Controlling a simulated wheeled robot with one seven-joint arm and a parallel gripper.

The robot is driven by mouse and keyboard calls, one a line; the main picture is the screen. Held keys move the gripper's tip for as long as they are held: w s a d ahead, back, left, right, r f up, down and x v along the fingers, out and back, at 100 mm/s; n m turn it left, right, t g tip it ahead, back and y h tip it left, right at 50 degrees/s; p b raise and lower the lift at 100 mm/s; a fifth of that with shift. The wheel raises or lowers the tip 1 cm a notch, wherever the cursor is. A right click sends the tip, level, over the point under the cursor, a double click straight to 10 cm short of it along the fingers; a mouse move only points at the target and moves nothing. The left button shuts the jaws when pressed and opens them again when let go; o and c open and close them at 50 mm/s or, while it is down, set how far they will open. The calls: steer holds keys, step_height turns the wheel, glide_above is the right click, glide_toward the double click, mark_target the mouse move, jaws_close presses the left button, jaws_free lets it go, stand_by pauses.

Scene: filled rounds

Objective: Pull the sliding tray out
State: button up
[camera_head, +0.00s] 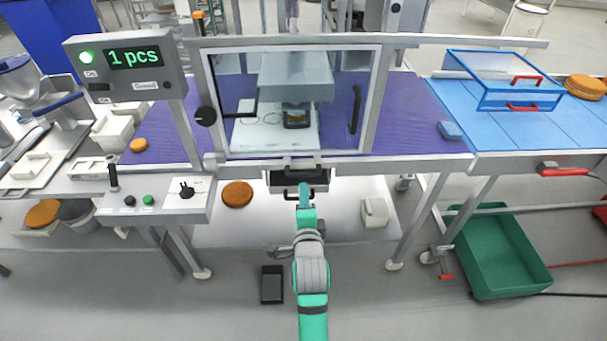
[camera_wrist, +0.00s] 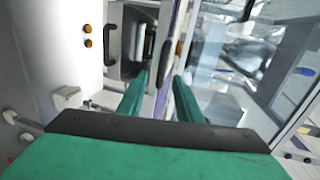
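The sliding tray (camera_head: 284,181) is a dark, box-like unit under the front edge of the glass-fronted station, with a bar handle at its front. It also shows in the wrist view (camera_wrist: 128,68) at the upper middle. My gripper (camera_head: 304,188) is at the tray's front, overlapping the handle in the head view. In the wrist view its two green fingers (camera_wrist: 160,78) stand apart, with a dark rounded bar just beyond and between the tips. I cannot tell whether the fingers touch the bar. The fingers partly hide the tray front.
The station's glass door (camera_head: 290,100) is closed above. A control box (camera_head: 158,200) stands left of the tray. An orange round (camera_head: 237,194) and a white container (camera_head: 375,212) lie on the lower shelf. A black pedal (camera_head: 272,284) and a green crate (camera_head: 500,255) are on the floor.

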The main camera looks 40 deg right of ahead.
mark_target(304, 176)
steer(key=x, duration=1.1)
steer(key=shift+d+r, duration=0.3)
jaws_close()
